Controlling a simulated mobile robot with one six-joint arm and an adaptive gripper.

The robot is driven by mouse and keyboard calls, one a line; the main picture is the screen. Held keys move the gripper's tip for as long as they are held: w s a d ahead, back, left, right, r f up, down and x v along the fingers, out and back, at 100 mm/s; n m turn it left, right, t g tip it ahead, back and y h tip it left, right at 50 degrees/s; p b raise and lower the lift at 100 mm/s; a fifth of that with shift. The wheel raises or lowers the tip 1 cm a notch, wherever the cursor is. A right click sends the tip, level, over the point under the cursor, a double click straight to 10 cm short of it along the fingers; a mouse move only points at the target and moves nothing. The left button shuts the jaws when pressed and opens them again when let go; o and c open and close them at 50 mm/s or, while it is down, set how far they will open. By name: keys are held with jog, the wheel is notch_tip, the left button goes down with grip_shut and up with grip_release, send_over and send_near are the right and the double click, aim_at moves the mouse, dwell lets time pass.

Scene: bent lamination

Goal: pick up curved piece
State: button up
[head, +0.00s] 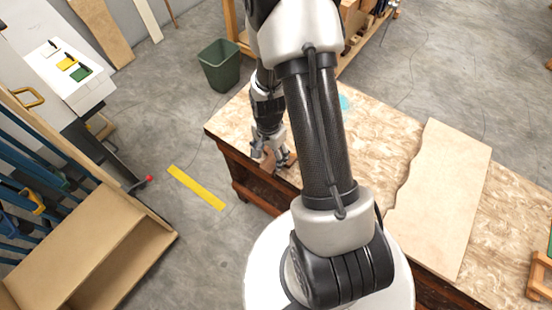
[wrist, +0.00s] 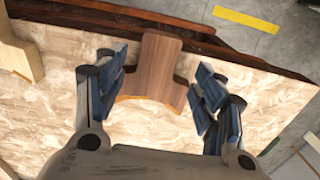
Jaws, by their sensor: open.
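Gaps show between the pads and the wood, and I cannot tell how high the fingertips are above the bench. In the head view my gripper (head: 270,153) is at the left front of the bench, and the arm and fingers hide most of the piece.
A large pale board (head: 445,195) with a wavy edge lies on the bench's right part. A pale wood part (wrist: 20,50) shows at the wrist view's left. A green bin (head: 220,68) stands behind the bench. A yellow floor strip (head: 197,187) lies in front.

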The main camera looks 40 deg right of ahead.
aim_at(271, 162)
notch_tip(271, 162, down, 4)
jog(key=shift+s+d+f+b, duration=0.1)
jog(key=shift+b, duration=0.4)
jog(key=shift+c, duration=0.3)
jog(key=c, duration=1.1)
